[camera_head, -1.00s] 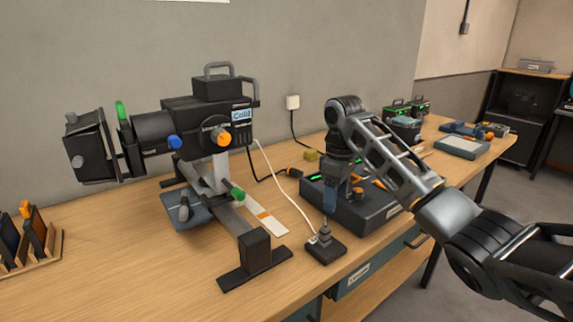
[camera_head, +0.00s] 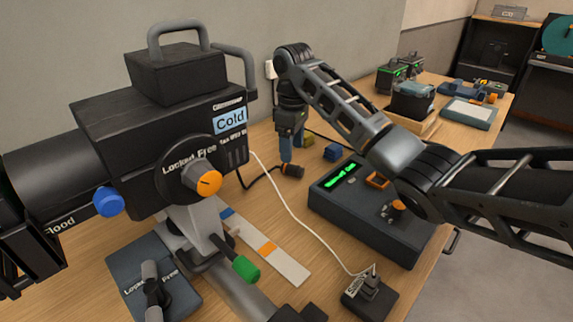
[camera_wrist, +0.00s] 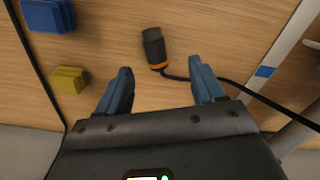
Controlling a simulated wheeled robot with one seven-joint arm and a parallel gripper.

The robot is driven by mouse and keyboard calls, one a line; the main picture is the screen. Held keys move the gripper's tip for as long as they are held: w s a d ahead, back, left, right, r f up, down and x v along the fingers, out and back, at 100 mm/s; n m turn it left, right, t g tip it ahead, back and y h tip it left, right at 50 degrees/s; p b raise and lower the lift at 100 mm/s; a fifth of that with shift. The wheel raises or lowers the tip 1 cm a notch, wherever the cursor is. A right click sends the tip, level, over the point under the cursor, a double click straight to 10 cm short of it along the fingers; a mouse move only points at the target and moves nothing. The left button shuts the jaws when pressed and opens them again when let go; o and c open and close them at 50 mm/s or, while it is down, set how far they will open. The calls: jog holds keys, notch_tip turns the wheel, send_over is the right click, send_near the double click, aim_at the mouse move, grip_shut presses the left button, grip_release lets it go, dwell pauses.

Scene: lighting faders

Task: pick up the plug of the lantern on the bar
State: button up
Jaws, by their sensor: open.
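The lantern (camera_head: 160,110) stands on a bar at the left of the head view, with a "Cold" label and an orange knob. Its black cable ends in a plug (camera_head: 292,171), a dark cylinder with an orange ring, lying on the table. In the wrist view the plug (camera_wrist: 154,47) lies just beyond and between my fingertips, with its cable running right. My gripper (camera_wrist: 160,78) is open and empty, its two blue fingers apart.
A control box (camera_head: 365,215) with a green display stands right of the plug. A black socket block (camera_head: 370,298) with a white cord is at the front. A yellow block (camera_wrist: 68,80) and a blue block (camera_wrist: 48,15) lie nearby.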

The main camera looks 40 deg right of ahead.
aim_at(292, 165)
jog(key=f, duration=0.6)
jog(key=shift+w+d+f+p, duration=0.2)
jog(key=shift+d+f+p, duration=0.15)
jog(key=shift+f, duration=0.05)
jog(key=c, duration=1.1)
jog(key=shift+r, duration=0.1)
